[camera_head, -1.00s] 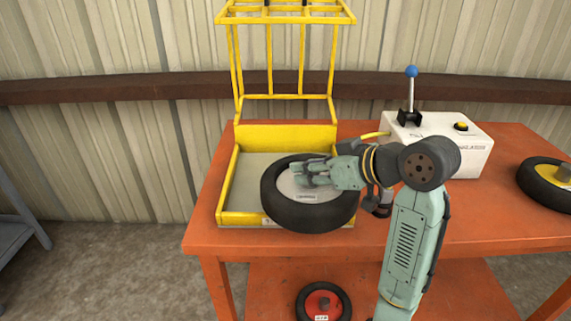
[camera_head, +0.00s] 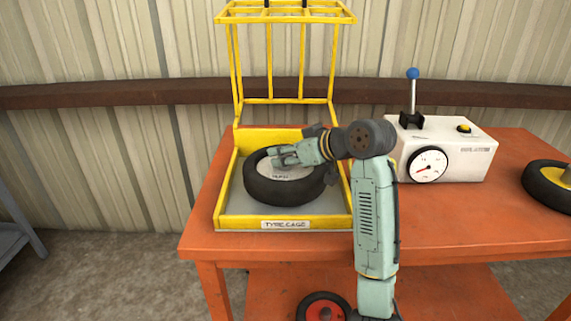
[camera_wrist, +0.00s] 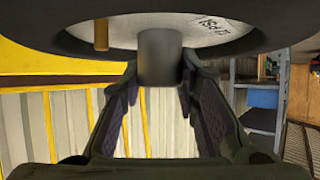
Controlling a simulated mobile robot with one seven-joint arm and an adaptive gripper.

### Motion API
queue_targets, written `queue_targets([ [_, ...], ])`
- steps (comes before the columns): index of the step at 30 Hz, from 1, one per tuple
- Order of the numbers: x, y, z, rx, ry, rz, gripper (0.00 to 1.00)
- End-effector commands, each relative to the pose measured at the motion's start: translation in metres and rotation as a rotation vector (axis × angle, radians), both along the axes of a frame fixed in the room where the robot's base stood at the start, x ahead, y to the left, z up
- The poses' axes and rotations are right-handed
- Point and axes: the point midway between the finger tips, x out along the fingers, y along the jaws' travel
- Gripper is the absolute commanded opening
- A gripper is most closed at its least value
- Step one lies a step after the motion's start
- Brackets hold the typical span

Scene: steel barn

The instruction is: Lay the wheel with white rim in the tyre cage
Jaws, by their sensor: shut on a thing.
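The wheel with white rim (camera_head: 262,189) has a black tyre and is over the floor of the yellow tyre cage (camera_head: 228,222), inside its low walls. I cannot tell whether it touches the cage floor. The cage is labelled at its front, and its barred yellow lid stands open at the back. My gripper (camera_head: 283,157) is at the wheel's middle, shut on its hub. In the wrist view the fingers (camera_wrist: 160,95) close around a grey hub stub (camera_wrist: 160,58), with the pale rim and dark tyre above in the picture.
A white inflator box (camera_head: 448,147) with a gauge and a blue-knobbed lever stands right of the cage on the orange table (camera_head: 440,235). A yellow-rimmed wheel (camera_head: 548,184) lies at the far right. A red-rimmed wheel (camera_head: 323,308) is on the lower shelf.

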Motion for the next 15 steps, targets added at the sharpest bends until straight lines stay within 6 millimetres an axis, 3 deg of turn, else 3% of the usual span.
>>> queue_targets([
  [2, -0.0002, -0.0008, -0.0115, 0.001, -0.006, -0.002, 0.0],
  [13, -0.0003, -0.0003, -0.0121, 0.003, -0.006, -0.001, 0.0],
  [14, -0.0003, -0.0002, -0.0145, 0.001, -0.001, 0.0, 0.29],
  [15, -0.0003, -0.0002, -0.014, 0.001, -0.001, 0.0, 0.32],
])
